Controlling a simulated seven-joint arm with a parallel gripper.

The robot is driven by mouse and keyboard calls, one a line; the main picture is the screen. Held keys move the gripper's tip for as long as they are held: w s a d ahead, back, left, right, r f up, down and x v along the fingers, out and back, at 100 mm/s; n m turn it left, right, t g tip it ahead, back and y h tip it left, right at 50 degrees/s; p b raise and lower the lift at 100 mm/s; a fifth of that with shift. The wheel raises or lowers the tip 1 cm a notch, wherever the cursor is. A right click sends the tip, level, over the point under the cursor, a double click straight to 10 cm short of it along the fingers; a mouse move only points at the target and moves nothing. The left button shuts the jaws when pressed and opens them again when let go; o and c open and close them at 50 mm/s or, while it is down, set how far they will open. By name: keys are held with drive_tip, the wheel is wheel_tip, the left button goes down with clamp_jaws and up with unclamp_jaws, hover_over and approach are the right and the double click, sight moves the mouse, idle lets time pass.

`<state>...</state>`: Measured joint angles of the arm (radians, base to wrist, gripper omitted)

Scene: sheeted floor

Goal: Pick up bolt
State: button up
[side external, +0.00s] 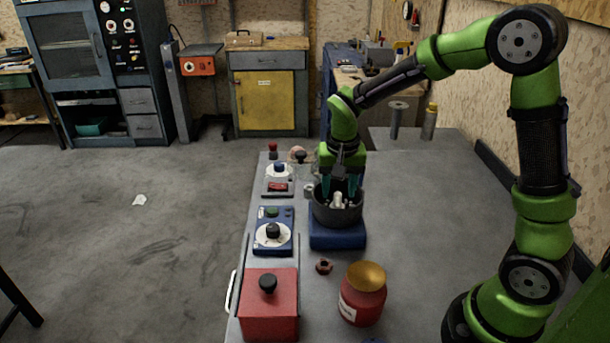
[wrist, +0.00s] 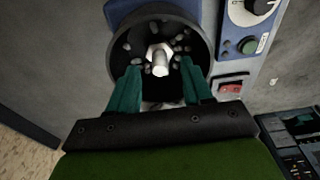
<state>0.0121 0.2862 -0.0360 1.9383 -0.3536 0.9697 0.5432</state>
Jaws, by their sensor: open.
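The bolt (wrist: 160,62) is silver with a hex head. It sits inside a dark round bowl (wrist: 117,48) with several small grey stones around it. In the side external view the bolt (side external: 337,200) shows as a pale shape inside the bowl (side external: 338,216), which stands on a blue base (side external: 337,238). My gripper (side external: 341,193) points down into the bowl from above. In the wrist view my gripper (wrist: 160,75) has its two teal fingers apart, one on either side of the bolt. Whether the fingertips touch the bolt cannot be told.
A red jar with a gold lid (side external: 363,295) and a small brown nut-like ring (side external: 324,266) are nearer the camera. A red box (side external: 269,305) and a blue control unit (side external: 273,232) stand left of the bowl. The bench right of the bowl is clear.

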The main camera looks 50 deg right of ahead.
sight(337, 201)
drive_tip(key=shift+w+d+f, duration=0.1)
drive_tip(key=shift+f, duration=1.2)
clamp_jaws()
drive_tip(key=shift+r, duration=0.1)
